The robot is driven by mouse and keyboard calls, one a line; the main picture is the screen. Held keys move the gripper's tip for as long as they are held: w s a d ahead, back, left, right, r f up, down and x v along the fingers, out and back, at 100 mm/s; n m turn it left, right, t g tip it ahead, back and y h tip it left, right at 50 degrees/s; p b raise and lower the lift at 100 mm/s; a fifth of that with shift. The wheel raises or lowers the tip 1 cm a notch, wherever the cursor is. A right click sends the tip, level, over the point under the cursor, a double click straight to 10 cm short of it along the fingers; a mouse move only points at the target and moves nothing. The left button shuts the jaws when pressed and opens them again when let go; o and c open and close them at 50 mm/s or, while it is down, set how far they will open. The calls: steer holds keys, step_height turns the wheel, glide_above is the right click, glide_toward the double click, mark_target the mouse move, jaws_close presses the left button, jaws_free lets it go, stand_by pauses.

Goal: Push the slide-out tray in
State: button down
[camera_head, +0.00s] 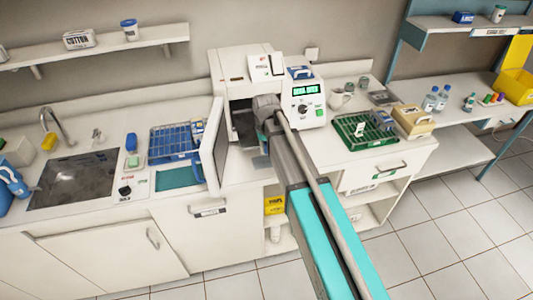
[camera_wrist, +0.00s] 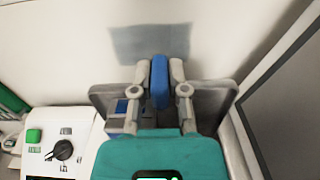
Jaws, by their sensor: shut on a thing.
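The white sterilizer (camera_head: 241,66) stands on the counter with its door (camera_head: 214,145) swung open to the left and a dark chamber (camera_head: 243,122) behind. The grey slide-out tray (camera_wrist: 211,97) is in the wrist view, with a small blue and white item (camera_wrist: 121,108) on it. My gripper (camera_wrist: 160,82) is shut on a blue upright piece (camera_wrist: 159,70), apparently the tray's handle. In the head view my gripper (camera_head: 264,113) is at the chamber opening, and my arm hides most of the tray. How far the tray sticks out is unclear.
The control panel (camera_head: 307,100) has a green display and button. A blue wire rack (camera_head: 172,144) lies left of the door, and a green rack (camera_head: 362,132) to the right. The open door's dark inner face (camera_wrist: 290,110) is close to my gripper in the wrist view.

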steer(key=w+a, duration=0.1)
steer(key=w, duration=0.2)
steer(key=w+a, duration=0.1)
steer(key=w, duration=0.5)
steer(key=shift+w+a, duration=0.15)
steer(key=shift+a, duration=0.25)
steer(key=c, duration=0.6)
jaws_free()
steer(key=shift+c, duration=0.2)
